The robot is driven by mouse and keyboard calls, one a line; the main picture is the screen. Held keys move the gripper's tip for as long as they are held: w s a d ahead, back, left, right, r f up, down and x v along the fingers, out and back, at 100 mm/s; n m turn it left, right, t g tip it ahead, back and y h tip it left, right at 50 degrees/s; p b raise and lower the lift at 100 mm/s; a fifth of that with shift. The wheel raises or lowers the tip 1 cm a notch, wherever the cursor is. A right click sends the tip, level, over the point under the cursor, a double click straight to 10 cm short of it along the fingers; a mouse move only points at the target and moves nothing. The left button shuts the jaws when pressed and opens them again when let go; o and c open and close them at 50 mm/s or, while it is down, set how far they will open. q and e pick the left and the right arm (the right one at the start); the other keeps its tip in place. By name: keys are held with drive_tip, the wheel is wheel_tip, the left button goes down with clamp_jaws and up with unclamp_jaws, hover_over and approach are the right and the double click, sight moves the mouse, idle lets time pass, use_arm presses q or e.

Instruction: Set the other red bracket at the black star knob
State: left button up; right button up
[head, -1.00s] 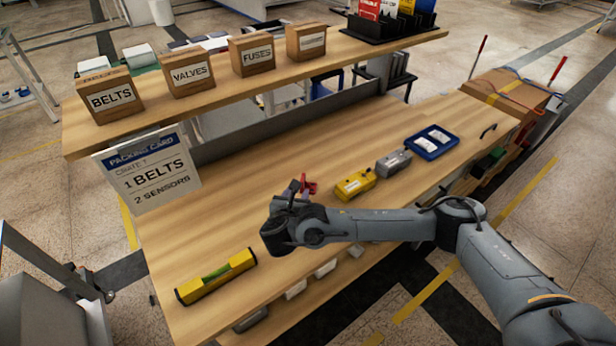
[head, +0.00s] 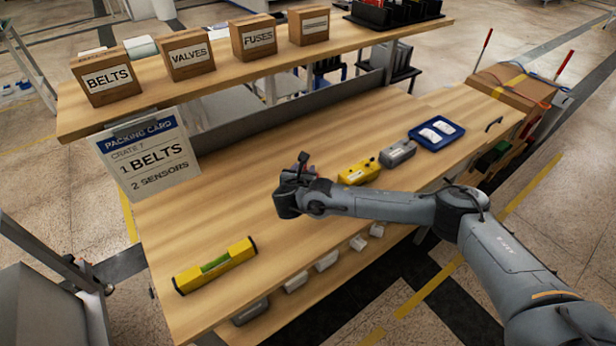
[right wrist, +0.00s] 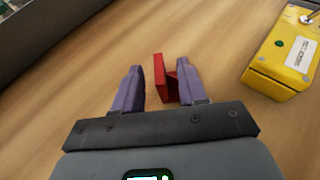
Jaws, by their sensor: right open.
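The red bracket (right wrist: 160,80) shows in the right wrist view, between the two fingers of my right gripper (right wrist: 158,68) and close to the right-hand finger. The fingers are apart; I cannot tell whether the right one touches it. In the head view the right gripper (head: 299,170) is over the middle of the bench, left of the yellow box (head: 359,173), and no red bracket shows there. I cannot make out a black star knob for certain; a small dark knob stands on the yellow box. My left gripper is in neither current view.
A grey box (head: 398,153) and a blue tray (head: 437,134) stand beyond the yellow box. A yellow level (head: 215,265) lies at the bench's near left. Cardboard boxes stand on the raised shelf (head: 225,83). The bench top (head: 235,195) between level and gripper is clear.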

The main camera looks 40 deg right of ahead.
clamp_jaws()
drive_tip(key=shift+r, duration=0.15)
idle(0.4)
